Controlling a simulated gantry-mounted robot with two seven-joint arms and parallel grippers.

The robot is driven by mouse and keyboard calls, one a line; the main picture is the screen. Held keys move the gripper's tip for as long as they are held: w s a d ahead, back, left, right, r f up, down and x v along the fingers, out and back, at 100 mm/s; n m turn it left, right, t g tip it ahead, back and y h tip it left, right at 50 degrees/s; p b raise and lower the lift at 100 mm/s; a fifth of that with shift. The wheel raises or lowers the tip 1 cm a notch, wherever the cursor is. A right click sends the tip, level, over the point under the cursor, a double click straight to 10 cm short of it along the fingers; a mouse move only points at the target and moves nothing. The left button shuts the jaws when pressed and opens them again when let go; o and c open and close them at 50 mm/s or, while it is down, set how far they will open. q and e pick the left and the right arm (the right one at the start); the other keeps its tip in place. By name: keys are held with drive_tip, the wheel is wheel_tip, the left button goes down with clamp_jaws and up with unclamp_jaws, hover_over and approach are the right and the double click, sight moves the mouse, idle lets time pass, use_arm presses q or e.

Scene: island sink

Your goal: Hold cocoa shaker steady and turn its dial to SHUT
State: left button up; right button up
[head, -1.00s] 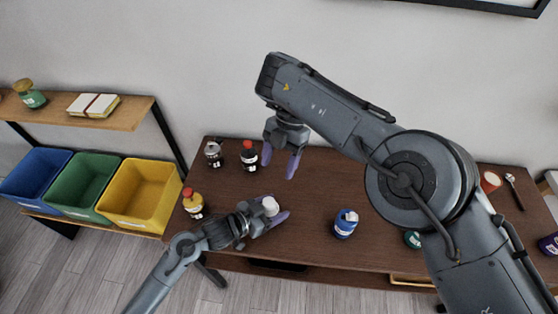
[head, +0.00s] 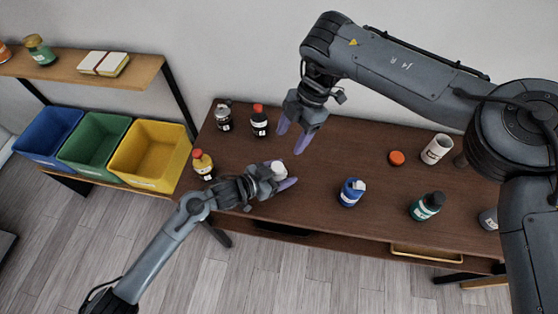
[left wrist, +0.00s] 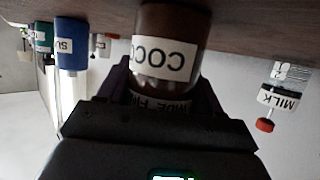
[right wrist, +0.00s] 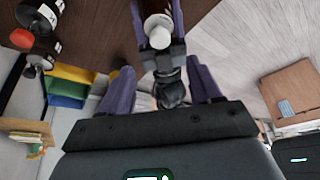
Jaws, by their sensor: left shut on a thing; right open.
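The cocoa shaker is held in my left gripper (head: 283,176). In the head view its white top (head: 278,168) shows between the fingers. In the left wrist view the brown shaker (left wrist: 170,25) appears upside down, with a "COCO…" label and a band reading "WIDE FI…" nearer the gripper. The dial's pointer and the SHUT mark cannot be made out. My right gripper (head: 293,140) is open and empty, up and slightly right of the shaker in the head view. In the right wrist view the white top (right wrist: 159,33) and left gripper show beyond my open fingers.
A yellow red-capped bottle (head: 203,166), a dark red-capped bottle (head: 259,122) and another bottle (head: 224,117) stand left on the table. A blue container (head: 351,192), green bottle (head: 427,206), white cup (head: 437,149) and orange disc (head: 397,158) are right. Table beyond the shaker is clear.

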sight(277, 166)
drive_tip(key=x, duration=1)
drive_tip(key=shift+s+a+f, duration=0.15)
drive_tip(key=c, duration=1.1)
drive_tip(key=shift+o, duration=0.2)
drive_tip(key=shift+n+g+h, duration=0.6)
drive_tip(key=shift+n, duration=1.7)
drive_tip(key=o, duration=1.1)
drive_tip(key=shift+a, duration=0.1)
drive_tip(key=shift+c, duration=0.2)
drive_tip(key=v, duration=1.2)
drive_tip(key=shift+w, duration=0.25)
